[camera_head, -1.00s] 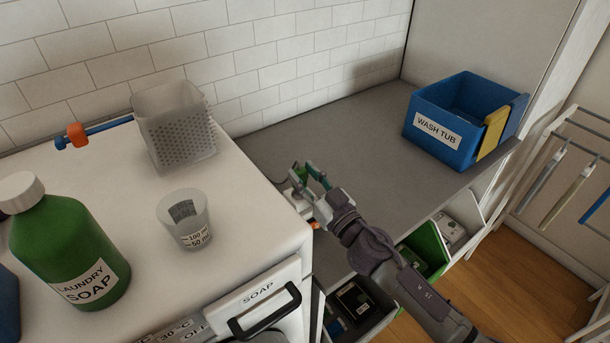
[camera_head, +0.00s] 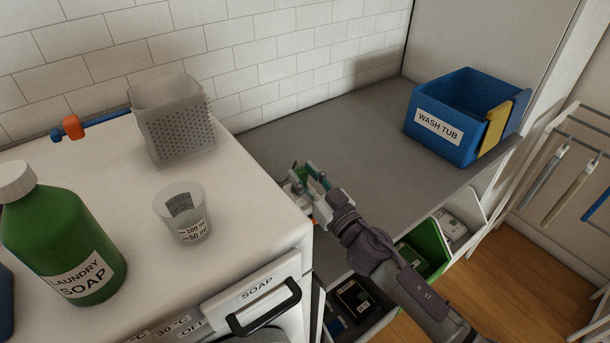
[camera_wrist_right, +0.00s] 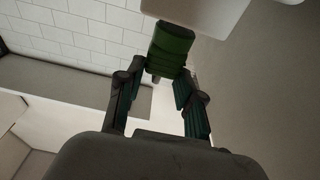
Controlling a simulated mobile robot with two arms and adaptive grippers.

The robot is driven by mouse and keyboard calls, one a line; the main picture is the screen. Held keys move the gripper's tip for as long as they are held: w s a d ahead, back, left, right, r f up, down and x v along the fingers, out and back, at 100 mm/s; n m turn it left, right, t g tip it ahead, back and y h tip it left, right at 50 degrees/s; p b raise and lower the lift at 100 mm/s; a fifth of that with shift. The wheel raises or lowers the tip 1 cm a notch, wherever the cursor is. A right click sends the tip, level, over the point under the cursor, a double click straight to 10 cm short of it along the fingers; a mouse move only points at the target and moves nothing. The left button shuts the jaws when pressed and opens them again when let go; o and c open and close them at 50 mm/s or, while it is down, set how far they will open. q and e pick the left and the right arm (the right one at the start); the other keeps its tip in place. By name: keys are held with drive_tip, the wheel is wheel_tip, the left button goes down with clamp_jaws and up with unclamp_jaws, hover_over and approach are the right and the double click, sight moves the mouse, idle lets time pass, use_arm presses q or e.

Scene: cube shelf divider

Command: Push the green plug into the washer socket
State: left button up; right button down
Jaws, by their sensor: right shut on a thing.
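The green plug (camera_wrist_right: 170,50) is between the fingertips of my right gripper (camera_wrist_right: 164,78) in the right wrist view, and the gripper is shut on it. The plug's far end is close to the edge of a white body at the top. I cannot tell whether they touch. In the head view my right gripper (camera_head: 314,178) is beside the washer's (camera_head: 235,210) right side, over the grey counter, with a bit of the green plug (camera_head: 300,173) showing. A small white part there is mostly hidden by the gripper; I cannot make out the socket's opening. My left gripper is out of view.
The grey counter (camera_head: 355,135) is clear behind the gripper. A blue wash tub (camera_head: 455,145) stands at its right end. On the washer are a measuring cup (camera_head: 190,225), a perforated basket (camera_head: 160,140) and a green soap bottle (camera_head: 65,235). Open bins sit below the counter.

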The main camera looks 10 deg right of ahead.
drive_tip(key=shift+f+b, duration=0.9)
drive_tip(key=shift+f, duration=0.2)
drive_tip(key=c, duration=0.7)
unclamp_jaws()
drive_tip(key=shift+o, duration=0.2)
drive_tip(key=shift+s, duration=0.1)
drive_tip(key=shift+b+v, duration=0.35)
drive_tip(key=shift+v, duration=2.1)
drive_tip(key=shift+d, duration=0.1)
